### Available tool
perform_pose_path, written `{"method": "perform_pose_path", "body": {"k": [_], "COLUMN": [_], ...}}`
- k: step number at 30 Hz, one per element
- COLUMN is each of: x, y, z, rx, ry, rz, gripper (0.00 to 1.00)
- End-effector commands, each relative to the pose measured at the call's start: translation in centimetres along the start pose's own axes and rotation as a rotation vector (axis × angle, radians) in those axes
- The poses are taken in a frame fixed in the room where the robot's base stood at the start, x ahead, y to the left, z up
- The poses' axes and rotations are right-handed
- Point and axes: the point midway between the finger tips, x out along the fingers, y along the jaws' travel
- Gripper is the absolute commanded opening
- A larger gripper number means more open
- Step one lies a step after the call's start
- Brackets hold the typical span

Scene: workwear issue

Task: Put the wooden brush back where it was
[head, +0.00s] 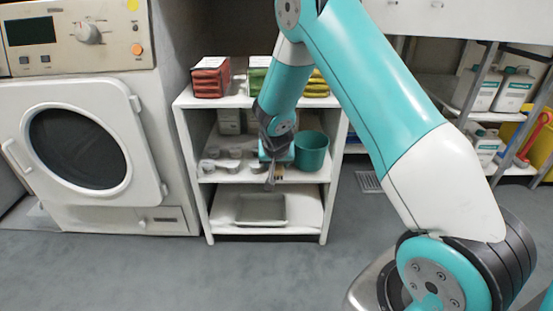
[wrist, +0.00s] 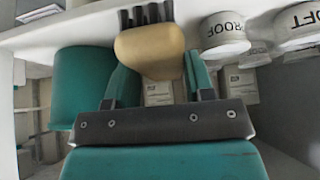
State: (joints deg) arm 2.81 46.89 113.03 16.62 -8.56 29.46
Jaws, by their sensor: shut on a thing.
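The wooden brush (wrist: 150,52) has a tan wooden body and dark bristles. In the wrist view it is at the top middle, between the two teal fingers of my gripper (wrist: 157,80), which is shut on it. The bristles point to the picture's top, toward a white shelf board; I cannot tell whether they touch it. In the head view my gripper (head: 271,180) is at the front of the middle shelf of the white shelf unit (head: 327,190), left of a green bin (head: 311,151). The brush is too small there to make out clearly.
Several white tins (wrist: 225,35) stand on one side of my gripper and the green bin (wrist: 80,85) on the other. Small boxes (wrist: 158,93) are behind. A grey tray (head: 260,209) lies on the bottom shelf; folded red cloths (head: 211,82) are on top. A washer (head: 80,150) stands left.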

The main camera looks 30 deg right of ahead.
Motion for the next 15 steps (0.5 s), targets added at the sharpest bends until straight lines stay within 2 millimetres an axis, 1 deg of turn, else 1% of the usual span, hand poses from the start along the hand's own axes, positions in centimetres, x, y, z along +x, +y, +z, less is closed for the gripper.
{"method": "perform_pose_path", "body": {"k": [3,6,7,9,15], "x": [1.4,2.5,2.7,2.9,2.6], "y": [0.1,0.1,0.1,0.1,0.1], "z": [-1.6,-3.2,-3.4,-2.9,-3.0], "rx": [0.005,0.005,0.003,0.000,0.000], "ry": [0.004,0.005,0.004,0.001,0.001], "rz": [0.000,0.000,0.000,0.000,0.000], "gripper": [0.30,0.30,0.30,0.30,0.30]}}
